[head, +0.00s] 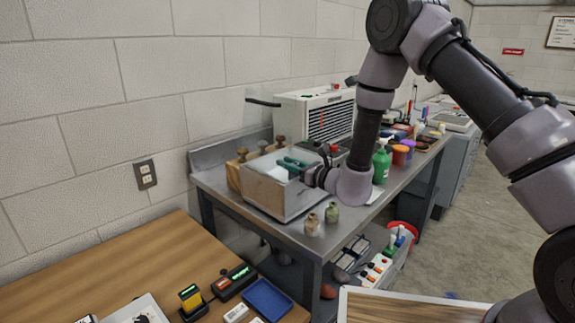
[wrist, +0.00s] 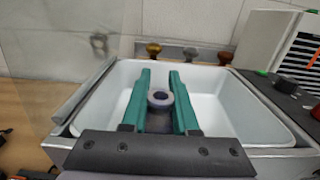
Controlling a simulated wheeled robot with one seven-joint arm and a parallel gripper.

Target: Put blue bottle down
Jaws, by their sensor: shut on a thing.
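My gripper (wrist: 160,75) has green fingers shut on the blue bottle (wrist: 159,99), which shows in the wrist view as a dark blue-grey round neck and rim between them. The bottle's lower part is hidden by the gripper's base. Both are over a white-lined open box (wrist: 232,98); I cannot tell whether the bottle touches its floor. In the head view, my gripper (head: 291,164) reaches in over the box (head: 291,205) on the metal bench, and the bottle cannot be made out there.
A tan bottle (head: 312,226) and a green bottle (head: 332,213) stand at the bench's front edge. Brass-knobbed things (wrist: 190,54) line the box's far side. A white vented machine (head: 318,114) stands behind, and a green pump bottle (head: 381,164) to the right.

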